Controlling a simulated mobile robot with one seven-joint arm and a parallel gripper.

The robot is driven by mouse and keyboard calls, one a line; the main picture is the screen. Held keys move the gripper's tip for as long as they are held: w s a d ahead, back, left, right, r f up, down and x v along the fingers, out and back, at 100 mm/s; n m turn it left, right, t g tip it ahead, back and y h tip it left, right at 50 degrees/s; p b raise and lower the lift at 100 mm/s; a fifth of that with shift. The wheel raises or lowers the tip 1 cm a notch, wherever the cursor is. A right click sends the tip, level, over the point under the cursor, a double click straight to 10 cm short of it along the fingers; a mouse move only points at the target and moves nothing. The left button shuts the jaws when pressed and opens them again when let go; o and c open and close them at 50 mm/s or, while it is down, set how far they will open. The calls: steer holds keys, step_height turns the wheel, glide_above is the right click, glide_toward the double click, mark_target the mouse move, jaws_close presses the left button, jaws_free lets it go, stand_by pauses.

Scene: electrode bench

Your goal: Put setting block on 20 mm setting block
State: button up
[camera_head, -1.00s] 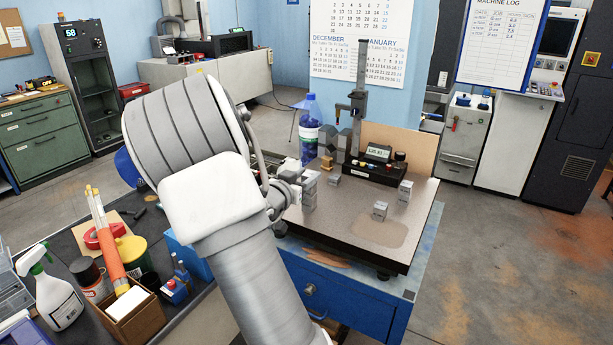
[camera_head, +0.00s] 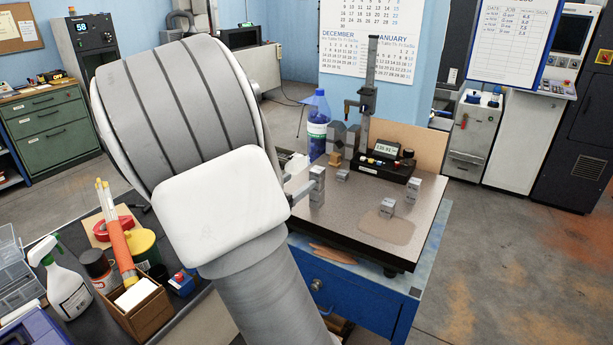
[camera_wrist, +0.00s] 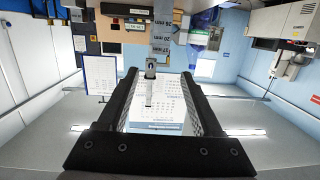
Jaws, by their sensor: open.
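A small stack of grey setting blocks (camera_head: 317,190) stands upright at the left of the granite plate (camera_head: 350,228). In the wrist view, which is upside down, the stack (camera_wrist: 162,30) shows several mm labels, and one reads 20 mm. My gripper (camera_wrist: 158,75) is open with nothing between its fingers. The stack lies ahead of the fingers, apart from them. In the head view my arm hides the gripper, just left of the stack. Other small grey blocks stand on the plate: one behind the stack (camera_head: 342,176), one at the front (camera_head: 386,208) and one at the right (camera_head: 412,188).
A height gauge (camera_head: 368,95) with a display base stands at the back of the plate. Dark angular blocks (camera_head: 343,140) and a blue bottle (camera_head: 318,125) stand to its left. The plate's front right is clear. A cluttered side bench (camera_head: 75,230) stands at the left.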

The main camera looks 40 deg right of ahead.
steer(key=s+a+r+n+t+y, duration=0.1)
steer(key=a+r+n+t+y, duration=0.2)
steer(key=a+y, duration=0.55)
steer(key=a+r+n+t+y, duration=0.2)
steer(key=a+r+n+y, duration=0.3)
steer(key=a, duration=0.7)
steer(key=s+a+f+n+g, duration=0.1)
steer(key=s+n+g, duration=0.1)
steer(key=s, duration=0.9)
steer(key=s+a+f+n+g+y, duration=0.1)
steer(key=s+f+n+g, duration=0.1)
steer(key=s, duration=0.8)
steer(key=shift+s+a+n+g, duration=0.15)
steer(key=shift+s+n+g, duration=0.3)
steer(key=shift+g, duration=0.65)
